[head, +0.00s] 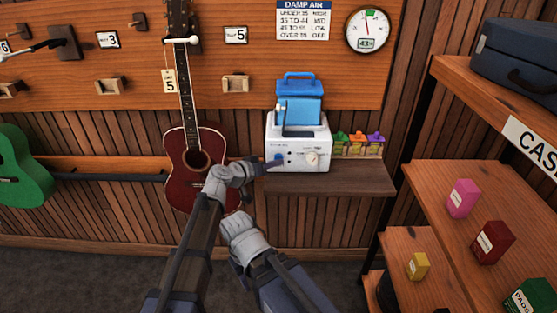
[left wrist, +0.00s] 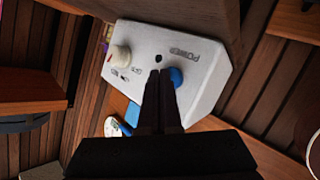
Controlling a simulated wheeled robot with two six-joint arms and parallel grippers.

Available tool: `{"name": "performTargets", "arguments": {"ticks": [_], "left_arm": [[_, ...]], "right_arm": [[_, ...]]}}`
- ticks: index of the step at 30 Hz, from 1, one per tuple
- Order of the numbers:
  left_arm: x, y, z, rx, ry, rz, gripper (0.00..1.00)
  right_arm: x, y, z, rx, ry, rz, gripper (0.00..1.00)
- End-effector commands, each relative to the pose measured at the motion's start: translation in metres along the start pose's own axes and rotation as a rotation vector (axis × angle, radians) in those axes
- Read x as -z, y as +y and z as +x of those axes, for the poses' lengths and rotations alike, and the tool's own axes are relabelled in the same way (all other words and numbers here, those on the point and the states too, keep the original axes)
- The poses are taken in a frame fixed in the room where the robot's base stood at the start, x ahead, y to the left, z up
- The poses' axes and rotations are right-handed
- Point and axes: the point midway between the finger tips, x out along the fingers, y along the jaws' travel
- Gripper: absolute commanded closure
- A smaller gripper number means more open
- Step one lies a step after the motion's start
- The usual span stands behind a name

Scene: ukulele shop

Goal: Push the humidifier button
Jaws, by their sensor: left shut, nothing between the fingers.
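The humidifier is a white box (head: 298,165) with a blue tank (head: 302,108) on top, standing on a wall shelf. Its white front panel (left wrist: 205,65) fills the middle of the left wrist view. The round blue button (left wrist: 176,77) sits beside the upside-down word POWER, with a small dark dot and a white knob (left wrist: 121,56) to its left. My left gripper (head: 268,163) is shut and empty at the panel's lower left. In the left wrist view its fingertips (left wrist: 161,73) overlap the button's left edge; I cannot tell whether they touch it. My right gripper does not show.
A red ukulele (head: 190,165) hangs close left of my left gripper. A round gauge (head: 367,30) reading 43% hangs above. Shelving with small boxes (head: 463,198) stands right.

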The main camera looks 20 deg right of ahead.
Motion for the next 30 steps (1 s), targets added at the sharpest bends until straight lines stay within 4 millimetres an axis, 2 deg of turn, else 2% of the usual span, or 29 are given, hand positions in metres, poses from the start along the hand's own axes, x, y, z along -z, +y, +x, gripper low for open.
{"name": "performTargets", "arguments": {"ticks": [14, 30], "left_arm": [[0.002, -0.002, 0.003, 0.000, 0.000, 0.000, 1.00], [-0.008, 0.008, -0.011, 0.000, 0.000, 0.000, 1.00]], "right_arm": [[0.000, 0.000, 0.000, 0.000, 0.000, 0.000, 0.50], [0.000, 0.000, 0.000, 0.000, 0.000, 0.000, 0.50]]}}
